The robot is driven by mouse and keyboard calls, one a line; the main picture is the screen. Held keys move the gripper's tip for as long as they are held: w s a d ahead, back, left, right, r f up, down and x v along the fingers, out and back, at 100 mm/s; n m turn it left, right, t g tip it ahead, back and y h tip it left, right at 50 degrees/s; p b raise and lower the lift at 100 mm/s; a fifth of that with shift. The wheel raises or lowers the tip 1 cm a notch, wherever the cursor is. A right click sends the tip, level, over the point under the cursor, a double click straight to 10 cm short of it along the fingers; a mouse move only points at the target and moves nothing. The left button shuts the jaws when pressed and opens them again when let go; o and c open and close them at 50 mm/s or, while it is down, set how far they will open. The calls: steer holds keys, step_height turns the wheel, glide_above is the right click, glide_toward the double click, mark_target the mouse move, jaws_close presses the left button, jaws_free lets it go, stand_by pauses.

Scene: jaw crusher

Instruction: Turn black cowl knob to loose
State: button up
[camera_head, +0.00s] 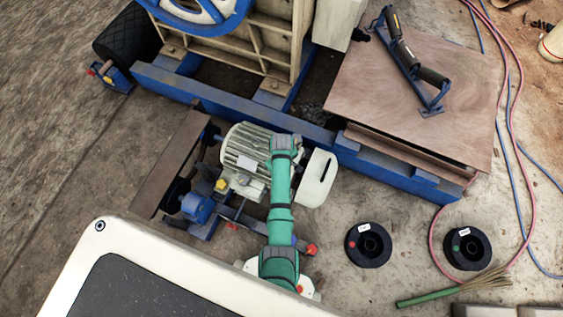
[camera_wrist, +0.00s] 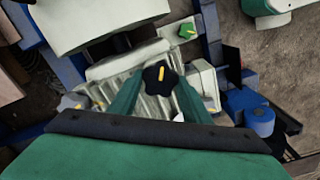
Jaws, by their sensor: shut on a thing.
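The black cowl knob (camera_wrist: 159,79), star-shaped with a yellow pointer mark, shows in the wrist view over the ribbed pale motor (camera_wrist: 108,75). Its yellow mark points toward the top of the picture, tilted slightly right. My gripper (camera_wrist: 159,82) has its two green fingers on either side of the knob and is shut on it. The fingertips partly hide the knob's sides. In the head view my green arm (camera_head: 280,205) reaches over the motor (camera_head: 248,148); the knob and fingertips are hidden there. A white cowl (camera_head: 317,178) stands right of the arm.
A green knob (camera_wrist: 187,31) with a yellow mark sits on a pale plate near the black one. The crusher's blue frame (camera_head: 240,110) lies beyond the motor.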

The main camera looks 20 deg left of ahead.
steer(key=shift+n, duration=0.4)
steer(key=o, duration=1)
steer(key=shift+o, duration=0.2)
steer(key=shift+r, duration=0.1)
step_height(320, 180, up, 11)
steer(key=shift+f, duration=0.2)
